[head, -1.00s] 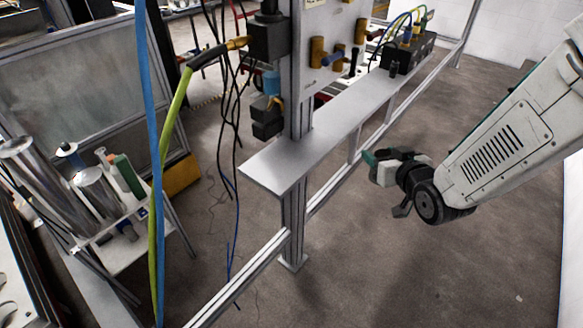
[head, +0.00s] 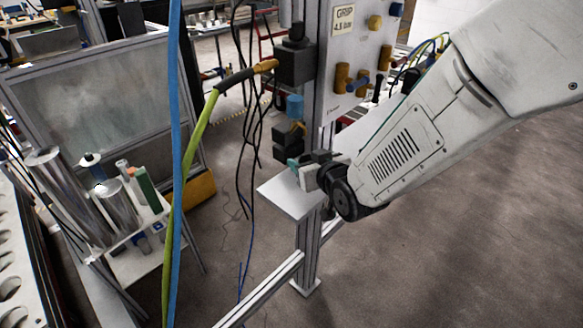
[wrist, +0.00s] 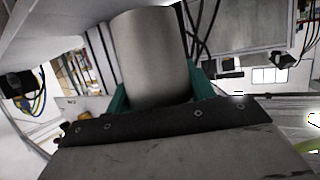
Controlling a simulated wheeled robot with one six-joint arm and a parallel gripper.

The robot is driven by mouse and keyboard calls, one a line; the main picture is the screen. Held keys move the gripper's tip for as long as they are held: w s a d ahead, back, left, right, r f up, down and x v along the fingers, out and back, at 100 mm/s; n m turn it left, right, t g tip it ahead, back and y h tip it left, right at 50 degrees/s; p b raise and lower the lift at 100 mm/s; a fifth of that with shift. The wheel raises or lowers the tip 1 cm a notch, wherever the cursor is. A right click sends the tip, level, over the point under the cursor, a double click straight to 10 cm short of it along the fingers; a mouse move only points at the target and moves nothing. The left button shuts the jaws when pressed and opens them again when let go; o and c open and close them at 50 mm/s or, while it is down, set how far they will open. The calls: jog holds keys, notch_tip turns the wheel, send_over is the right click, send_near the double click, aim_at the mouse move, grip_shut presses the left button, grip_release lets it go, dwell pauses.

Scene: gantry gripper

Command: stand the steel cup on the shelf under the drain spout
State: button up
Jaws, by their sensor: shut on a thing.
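The steel cup (wrist: 150,55) fills the upper middle of the wrist view, a plain grey cylinder between the teal fingers of my gripper (wrist: 158,95). My gripper is shut on it.
Black blocks (head: 287,146) stick out from the post (head: 327,60) close to my gripper. Black cables and a blue and a yellow-green hose (head: 199,130) hang to the left. A valve panel (head: 360,50) stands behind. A cart (head: 140,262) with cylinders is at left.

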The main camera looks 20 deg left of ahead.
jog(key=shift+w+a+f, duration=0.1)
jog(key=shift+w+a, duration=0.3)
jog(key=shift+a, duration=0.4)
jog(key=shift+w+a+f, duration=0.1)
jog(key=shift+a+f, duration=0.05)
jog(key=shift+f, duration=1.6)
jog(key=shift+f, duration=0.1)
jog(key=o, duration=1)
jog(key=v, duration=1.2)
